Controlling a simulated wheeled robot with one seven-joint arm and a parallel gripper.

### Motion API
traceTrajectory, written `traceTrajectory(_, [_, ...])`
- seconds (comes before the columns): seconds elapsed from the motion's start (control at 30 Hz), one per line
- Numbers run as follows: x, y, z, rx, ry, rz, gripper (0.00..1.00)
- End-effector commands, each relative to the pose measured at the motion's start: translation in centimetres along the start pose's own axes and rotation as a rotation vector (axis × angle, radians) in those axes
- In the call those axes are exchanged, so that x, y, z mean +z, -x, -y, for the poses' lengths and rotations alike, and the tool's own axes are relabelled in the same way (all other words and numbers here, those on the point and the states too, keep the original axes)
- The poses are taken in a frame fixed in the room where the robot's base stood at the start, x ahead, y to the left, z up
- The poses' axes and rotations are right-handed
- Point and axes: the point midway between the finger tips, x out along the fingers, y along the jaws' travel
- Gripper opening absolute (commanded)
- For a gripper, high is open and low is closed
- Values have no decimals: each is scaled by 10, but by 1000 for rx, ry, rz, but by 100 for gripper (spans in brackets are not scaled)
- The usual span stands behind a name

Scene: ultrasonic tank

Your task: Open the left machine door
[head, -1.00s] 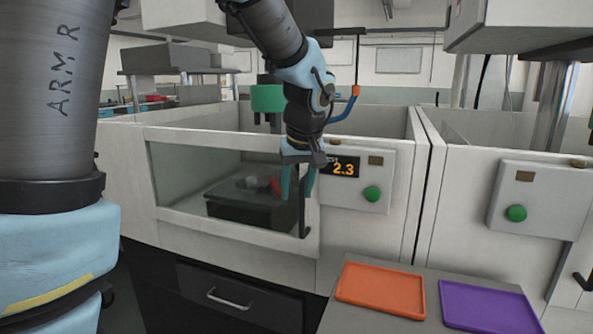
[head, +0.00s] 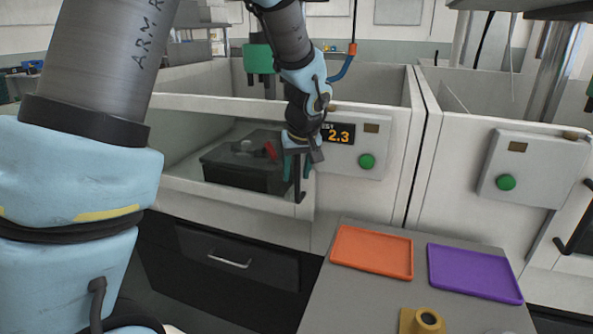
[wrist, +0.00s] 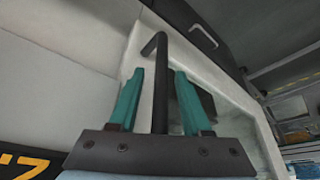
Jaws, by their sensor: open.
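The left machine door (head: 240,200) is a pale framed panel with a large window, and it looks closed. Its black bar handle (head: 300,188) stands upright at the door's right edge. My gripper (head: 297,172) is at the upper part of this handle, fingers pointing down. I see a gap on both sides of the bar. The fingers and wrist hide the handle's upper part in the head view.
A control panel with a 2.3 display (head: 338,134) and a green button (head: 367,161) is just right of the handle. An orange tray (head: 372,252) and a purple tray (head: 474,273) lie on the bench in front. A second machine (head: 470,195) stands to the right.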

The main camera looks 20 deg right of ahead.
Motion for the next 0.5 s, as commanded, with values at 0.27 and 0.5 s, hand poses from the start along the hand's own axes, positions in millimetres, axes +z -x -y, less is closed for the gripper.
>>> traceTrajectory(0.27, [0,-4,0,1,0,0,48])
traceTrajectory(0.5, [0,-4,0,1,0,0,28])
